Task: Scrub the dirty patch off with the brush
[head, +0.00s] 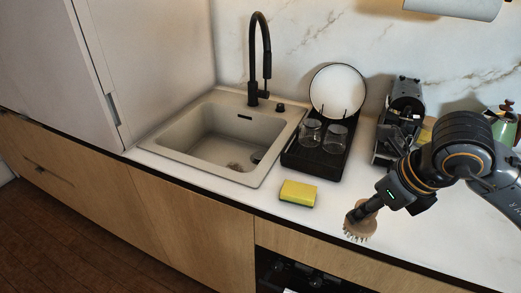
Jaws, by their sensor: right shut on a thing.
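My right gripper (372,206) comes in from the right and is shut on the brush (359,227). The brush has a round tan head with pale bristles pointing down, over the front part of the white counter. I cannot tell whether the bristles touch the counter. A small brownish patch (234,166) shows on the floor of the beige sink (200,140), close to the dark drain. It lies well to the left of the brush. My left gripper is not in view.
A yellow sponge (298,193) lies between sink and brush. A black drying tray (296,158) holds two glasses and a white plate (338,91). A tall black faucet (254,60) stands behind the sink. A dark coffee machine (404,105) stands behind my arm.

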